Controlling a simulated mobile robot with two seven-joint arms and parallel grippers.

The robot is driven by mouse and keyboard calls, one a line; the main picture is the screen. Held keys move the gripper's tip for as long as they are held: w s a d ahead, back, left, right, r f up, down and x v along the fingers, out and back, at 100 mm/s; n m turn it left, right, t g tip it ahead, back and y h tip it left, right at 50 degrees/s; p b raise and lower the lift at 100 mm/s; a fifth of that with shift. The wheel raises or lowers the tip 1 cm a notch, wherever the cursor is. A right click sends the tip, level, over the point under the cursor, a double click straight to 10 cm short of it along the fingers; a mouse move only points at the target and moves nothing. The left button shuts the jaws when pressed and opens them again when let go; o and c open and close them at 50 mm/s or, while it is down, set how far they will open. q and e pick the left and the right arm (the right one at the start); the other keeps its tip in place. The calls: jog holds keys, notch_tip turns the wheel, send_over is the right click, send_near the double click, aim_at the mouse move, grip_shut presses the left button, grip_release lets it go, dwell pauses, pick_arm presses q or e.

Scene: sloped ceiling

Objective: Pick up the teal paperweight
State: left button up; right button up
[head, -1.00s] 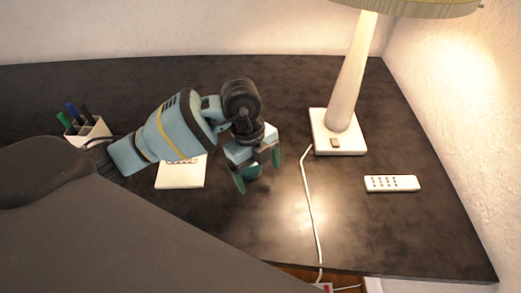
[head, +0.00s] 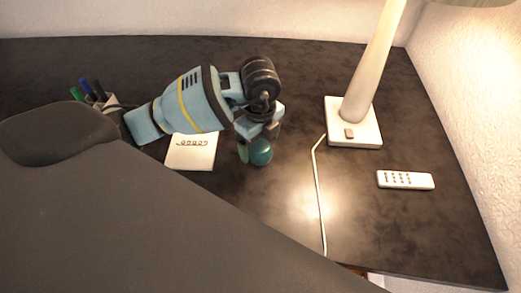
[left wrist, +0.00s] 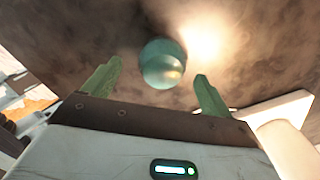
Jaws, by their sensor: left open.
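The teal paperweight (head: 261,152) is a round, glossy ball on the dark desk, just below my left gripper in the head view. My left gripper (head: 251,147) hangs over it with green fingers pointing down; the hand hides part of the ball's top. In the left wrist view the paperweight (left wrist: 162,64) lies between and slightly beyond the two spread fingertips of my left gripper (left wrist: 157,72), with gaps on both sides. The gripper is open and empty. My right gripper does not show.
A white notepad (head: 190,153) lies left of the paperweight, and a pen cup (head: 108,108) stands farther left. A lamp (head: 353,133) stands to the right, its white cord (head: 318,200) running to the front edge. A white remote (head: 405,180) lies at right.

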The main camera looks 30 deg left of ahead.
aim_at(260, 144)
pick_arm(q)
jog(key=shift+w+f, duration=0.2)
jog(key=shift+f, duration=1.65)
jog(key=c, duration=1.4)
